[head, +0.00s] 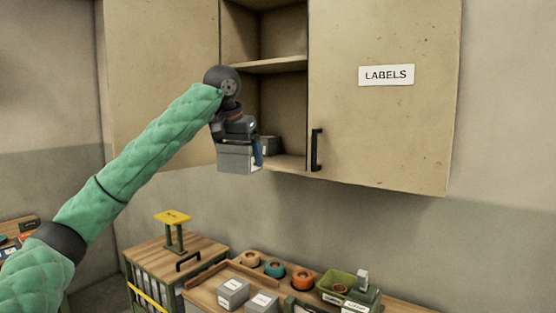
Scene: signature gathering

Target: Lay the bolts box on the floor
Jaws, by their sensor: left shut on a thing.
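My left gripper (240,145) is in front of the open middle section of the wall cabinet, at its lower shelf. It is shut on a small grey box (236,160), which hangs below it in front of the shelf. I cannot read any label on this box, so I cannot tell if it is the bolts box. Another dark grey box (269,146) stands inside on the lower shelf (288,161), partly hidden by the gripper. My right gripper is not in view.
The cabinet's right door (390,130) reads LABELS. Below is a bench with two grey boxes (233,292), tape rolls (275,269) and a green tray (340,285). A wooden-topped cart (150,252) with a yellow-topped stand (173,217) is left of it.

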